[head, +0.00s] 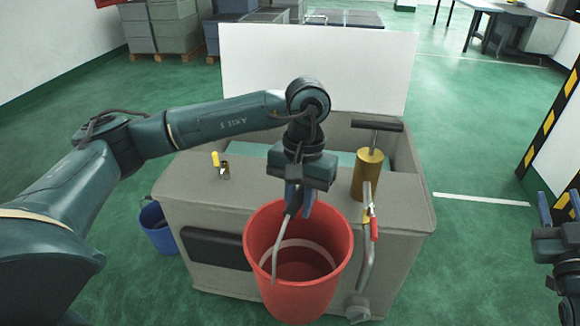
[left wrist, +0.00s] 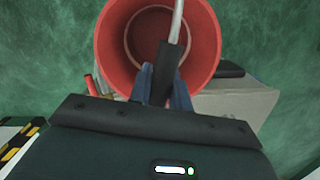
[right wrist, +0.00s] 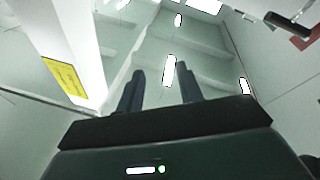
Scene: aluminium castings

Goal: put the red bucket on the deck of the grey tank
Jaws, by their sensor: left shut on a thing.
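The red bucket (head: 305,295) is upright in front of the grey tank (head: 190,240), its rim a little below or near deck height. It hides part of the tank's front. My left gripper (head: 299,203) is above the bucket's mouth, shut on the dark grip (left wrist: 168,68) of its handle. In the left wrist view the red bucket (left wrist: 104,45) looks empty. The tank's deck (head: 255,190) is a flat grey top along the near side. My right gripper (head: 559,207) is at the far right; in the right wrist view its fingers (right wrist: 159,85) are apart and empty.
A brass pump (head: 369,175) with a black T-handle stands on the deck's right. A yellow-handled valve (head: 222,168) stands on its left. A red-handled pipe (head: 366,245) runs down the front. A white panel (head: 315,65) rises behind. A blue bucket (head: 158,232) is on the floor left.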

